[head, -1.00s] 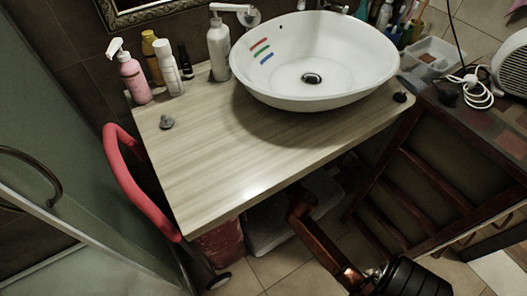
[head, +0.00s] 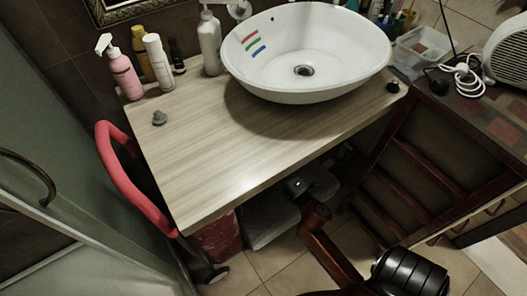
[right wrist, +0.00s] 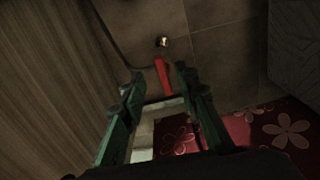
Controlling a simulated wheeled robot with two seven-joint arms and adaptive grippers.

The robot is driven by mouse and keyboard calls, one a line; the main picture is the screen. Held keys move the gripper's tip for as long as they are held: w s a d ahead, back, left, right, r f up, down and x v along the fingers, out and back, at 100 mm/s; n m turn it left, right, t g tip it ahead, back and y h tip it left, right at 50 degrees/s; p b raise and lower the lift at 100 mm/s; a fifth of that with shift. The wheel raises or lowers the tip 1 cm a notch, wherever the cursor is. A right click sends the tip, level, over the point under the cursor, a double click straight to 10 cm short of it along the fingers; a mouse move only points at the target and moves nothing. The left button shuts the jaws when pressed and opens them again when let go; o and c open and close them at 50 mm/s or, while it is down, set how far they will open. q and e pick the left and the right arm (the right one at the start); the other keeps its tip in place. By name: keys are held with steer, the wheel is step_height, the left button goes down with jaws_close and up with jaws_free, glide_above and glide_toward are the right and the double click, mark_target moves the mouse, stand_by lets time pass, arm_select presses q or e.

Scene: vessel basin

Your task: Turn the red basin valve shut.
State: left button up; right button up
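The red valve handle (right wrist: 163,77) shows in the right wrist view, a narrow red lever below a shiny metal fitting (right wrist: 161,42) on the tiled wall. My right gripper (right wrist: 160,73) has its two green fingers spread apart, with the lever seen in the gap between their tips. I cannot tell how deep the lever sits between them or whether either finger touches it. In the head view my right arm reaches under the wooden counter (head: 200,165), and the valve is hidden there. My left gripper is in neither view.
The white basin (head: 300,85) stands on the counter, with several bottles (head: 125,75) at the left. A red curved rail (head: 130,180) runs along the counter's left side. A dark wooden rack (head: 420,170) stands at the right. Red flowered fabric (right wrist: 265,130) lies below right.

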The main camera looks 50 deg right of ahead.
steer(key=shift+v, duration=1.5)
